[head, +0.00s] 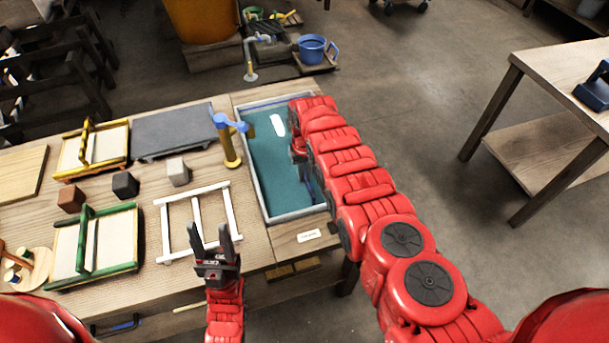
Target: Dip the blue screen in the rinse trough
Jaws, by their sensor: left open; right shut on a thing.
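The rinse trough (263,175) is a grey-rimmed basin of teal water set into the right end of the wooden table. My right arm reaches over its right side. My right gripper (301,165) points down into the trough, mostly hidden by its own arm. A narrow blue part of the blue screen (308,186) shows at that gripper, low in the trough; the rest is hidden, so I cannot tell how deep it sits. My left gripper (217,242) is open and empty, at the near edge of a white frame (196,222).
A brass tap with blue handle (229,138) stands at the trough's left rim. Yellow-framed (122,151) and green-framed (137,232) screens, small blocks and a grey slab (172,131) occupy the table's left. A second table (560,65) stands right, across open floor.

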